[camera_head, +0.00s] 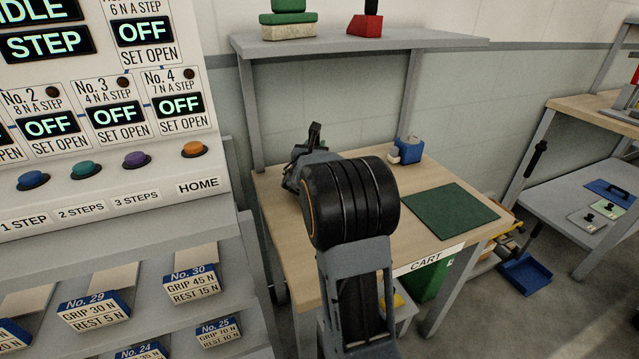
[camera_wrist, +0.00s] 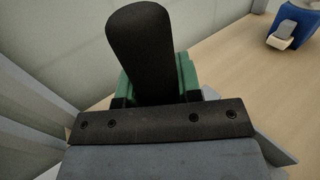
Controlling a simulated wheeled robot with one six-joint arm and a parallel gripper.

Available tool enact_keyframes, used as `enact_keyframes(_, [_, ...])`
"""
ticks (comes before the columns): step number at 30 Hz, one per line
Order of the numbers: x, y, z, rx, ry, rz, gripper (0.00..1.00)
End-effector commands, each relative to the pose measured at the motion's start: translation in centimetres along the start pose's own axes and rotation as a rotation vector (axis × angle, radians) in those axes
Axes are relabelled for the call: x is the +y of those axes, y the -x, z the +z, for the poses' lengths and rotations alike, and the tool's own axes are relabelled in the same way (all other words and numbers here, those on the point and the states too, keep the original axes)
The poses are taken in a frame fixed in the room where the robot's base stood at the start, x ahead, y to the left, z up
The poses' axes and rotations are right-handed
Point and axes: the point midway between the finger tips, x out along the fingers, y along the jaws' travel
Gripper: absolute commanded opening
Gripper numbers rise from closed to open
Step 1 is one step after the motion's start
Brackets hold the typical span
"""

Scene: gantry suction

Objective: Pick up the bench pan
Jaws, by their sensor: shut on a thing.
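A green thing with a thick black handle, apparently the bench pan (camera_wrist: 141,50), is between the fingers of my gripper (camera_wrist: 155,99) in the wrist view. My gripper is shut on it. The handle stands up and hides much of the green body. In the head view, the black handle (camera_head: 314,134) and a little green show beyond my wrist, at the left back of the wooden cart top (camera_head: 285,205). My own arm covers most of the gripper there. I cannot tell whether the pan touches the cart top.
A blue block-like object (camera_head: 407,150) stands at the cart's back right, with a green mat (camera_head: 451,217) in front. A grey shelf (camera_head: 350,45) overhangs the back. The control panel (camera_head: 100,110) is close on the left. A blue dustpan (camera_head: 525,275) lies on the floor at right.

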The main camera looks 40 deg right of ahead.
Motion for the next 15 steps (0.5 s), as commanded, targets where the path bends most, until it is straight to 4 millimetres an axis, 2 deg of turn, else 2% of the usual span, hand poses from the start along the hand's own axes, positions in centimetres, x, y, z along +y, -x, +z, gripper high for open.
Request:
enact_keyframes(1, [0.01,0.01,0.0,0.0,0.0,0.0,0.18])
enact_keyframes(6, [0.01,0.0,0.17,-0.003,0.0,0.0,0.04])
enact_keyframes(15, [0.01,0.0,0.4,-0.004,0.0,0.0,0.04])
